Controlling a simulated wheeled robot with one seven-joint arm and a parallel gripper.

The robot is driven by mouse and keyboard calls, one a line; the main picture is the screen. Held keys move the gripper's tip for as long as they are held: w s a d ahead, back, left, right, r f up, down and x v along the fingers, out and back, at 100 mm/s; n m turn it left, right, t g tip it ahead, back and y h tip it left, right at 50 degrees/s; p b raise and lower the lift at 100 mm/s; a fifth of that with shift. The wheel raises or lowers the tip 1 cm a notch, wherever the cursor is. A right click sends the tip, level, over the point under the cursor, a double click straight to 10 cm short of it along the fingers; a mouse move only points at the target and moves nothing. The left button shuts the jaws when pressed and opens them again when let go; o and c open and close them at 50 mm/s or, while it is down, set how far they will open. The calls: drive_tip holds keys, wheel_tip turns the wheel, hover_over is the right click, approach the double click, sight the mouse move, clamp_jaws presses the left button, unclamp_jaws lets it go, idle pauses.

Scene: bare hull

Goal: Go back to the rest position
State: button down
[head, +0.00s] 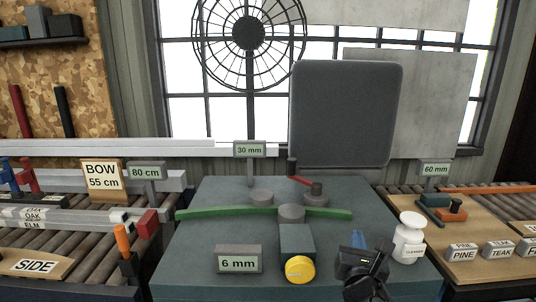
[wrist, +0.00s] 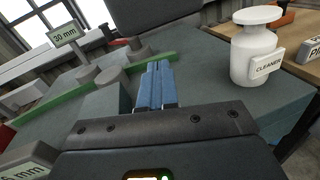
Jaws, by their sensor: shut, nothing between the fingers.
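My gripper (head: 359,240) is over the right front part of the grey-blue bench top in the head view. Its blue fingers are together and empty, and they also show in the wrist view (wrist: 154,86). The fingers point toward the back of the bench, left of the white cleaner bottle (head: 408,238). The bottle stands upright and apart from them, and it shows at the upper right of the wrist view (wrist: 256,48).
A green strip (head: 330,213) runs across round grey pegs on the bench (head: 210,220). A yellow knob (head: 299,269) and a "6 mm" sign (head: 238,262) stand at the front. Roller conveyors flank the bench. A dark upright panel (head: 345,110) stands behind.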

drive_tip(key=s+d+f+m+g+y, duration=0.1)
drive_tip(key=s+f+m, duration=0.3)
drive_tip(key=s, duration=0.6)
drive_tip(key=s+d+f+m+y, duration=0.15)
drive_tip(key=s+f+m, duration=0.25)
drive_tip(key=s, duration=0.5)
drive_tip(key=s+d+f+m+g+y, duration=0.1)
drive_tip(key=s+f+m, duration=0.35)
drive_tip(key=s, duration=0.55)
drive_tip(key=s+a+r+m, duration=0.1)
drive_tip(key=s+r+m, duration=0.5)
drive_tip(key=s+m, duration=0.3)
drive_tip(key=s+a+r+m, duration=0.1)
drive_tip(key=s+r+m, duration=0.4)
drive_tip(key=s+m, duration=0.5)
drive_tip(key=s, duration=0.5)
drive_tip(key=shift+r+g, duration=0.3)
drive_tip(key=shift+r, duration=0.05)
drive_tip(key=c, duration=1.8)
unclamp_jaws()
drive_tip(key=shift+a+m+y, duration=0.1)
drive_tip(key=shift+m+y, duration=0.15)
